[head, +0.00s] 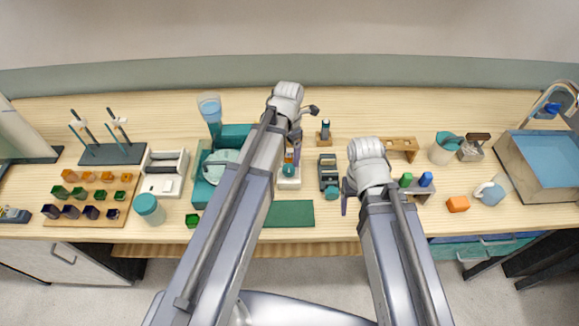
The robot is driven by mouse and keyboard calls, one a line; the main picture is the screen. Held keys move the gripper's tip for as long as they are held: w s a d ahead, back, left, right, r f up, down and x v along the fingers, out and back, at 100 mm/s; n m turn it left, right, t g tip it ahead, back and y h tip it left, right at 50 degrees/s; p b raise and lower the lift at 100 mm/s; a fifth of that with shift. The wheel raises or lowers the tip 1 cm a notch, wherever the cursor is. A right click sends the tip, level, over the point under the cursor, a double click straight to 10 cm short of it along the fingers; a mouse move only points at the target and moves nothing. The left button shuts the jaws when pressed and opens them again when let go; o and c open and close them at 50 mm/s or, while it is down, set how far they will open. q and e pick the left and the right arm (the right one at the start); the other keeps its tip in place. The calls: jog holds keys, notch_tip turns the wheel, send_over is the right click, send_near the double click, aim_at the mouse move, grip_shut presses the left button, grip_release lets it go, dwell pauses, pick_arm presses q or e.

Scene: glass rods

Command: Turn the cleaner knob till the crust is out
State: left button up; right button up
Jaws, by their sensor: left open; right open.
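A small white-based device (289,183) with a teal knob (289,170) stands mid-bench, just right of my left forearm; it looks like the cleaner. A thin upright part rises behind the knob. Any crust is too small to make out. My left gripper (297,137) is open above and just behind this device, partly hidden by its own arm; I cannot tell whether it touches anything. My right gripper (347,192) is open to the right of the device, over the bench, with nothing visible between its fingers.
A dark teal-and-grey device (328,176) stands between the two grippers. A green mat (289,214) lies at the front edge. A wooden block (400,146) and a stand with green and blue pieces (416,189) are to the right. A teal machine (205,180) is left.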

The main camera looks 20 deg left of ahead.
aim_at(289, 167)
pick_arm(q)
notch_tip(289, 167, down, 7)
jog(key=b, duration=0.6)
jog(key=shift+r, duration=0.1)
jog(key=shift+c, duration=0.4)
grip_shut()
